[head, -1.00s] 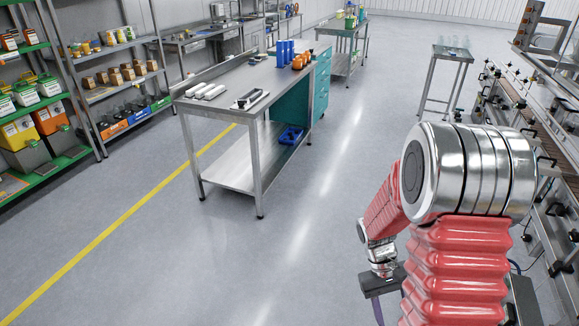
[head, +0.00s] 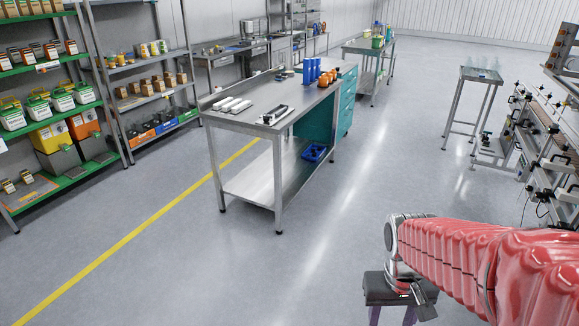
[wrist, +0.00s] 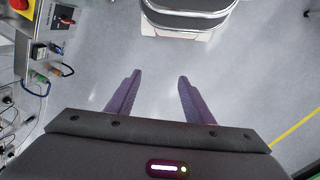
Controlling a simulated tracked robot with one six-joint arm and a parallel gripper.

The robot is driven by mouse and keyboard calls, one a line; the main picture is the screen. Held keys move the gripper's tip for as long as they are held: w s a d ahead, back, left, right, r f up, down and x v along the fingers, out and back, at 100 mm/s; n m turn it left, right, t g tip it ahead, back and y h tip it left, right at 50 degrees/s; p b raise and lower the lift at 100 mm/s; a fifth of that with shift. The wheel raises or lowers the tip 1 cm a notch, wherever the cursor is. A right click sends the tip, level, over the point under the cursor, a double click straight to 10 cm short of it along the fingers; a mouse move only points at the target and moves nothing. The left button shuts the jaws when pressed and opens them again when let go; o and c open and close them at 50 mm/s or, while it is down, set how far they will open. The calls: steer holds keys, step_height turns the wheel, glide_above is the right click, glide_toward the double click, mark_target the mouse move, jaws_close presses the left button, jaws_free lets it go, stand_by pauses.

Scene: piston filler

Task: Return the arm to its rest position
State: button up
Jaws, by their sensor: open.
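My arm shows at the lower right of the head view, with its red ribbed sleeve stretched out sideways and low. My gripper (head: 392,316) is at the bottom edge of the head view, pointing down, with its fingertips cut off by the frame. In the wrist view my gripper (wrist: 157,90) has its two purple fingers well apart. Nothing is between them but grey floor (wrist: 155,60).
A steel workbench (head: 240,118) with blue cylinders stands left of centre. Shelving (head: 52,105) is at the left. A machine line (head: 555,150) and a small steel stand (head: 482,72) are on the right. The floor (head: 310,250) between is clear.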

steer(key=s+a+r+t, duration=0.2)
steer(key=r+t, duration=0.1)
steer(key=r, duration=0.3)
steer(key=s+a+r+t, duration=0.1)
steer(key=a+r+t, duration=0.1)
steer(key=r, duration=0.5)
steer(key=shift+s+a+r+n+t+y, duration=0.15)
steer(key=shift+s+a+n+t+y, duration=0.25)
steer(key=shift+a, duration=0.25)
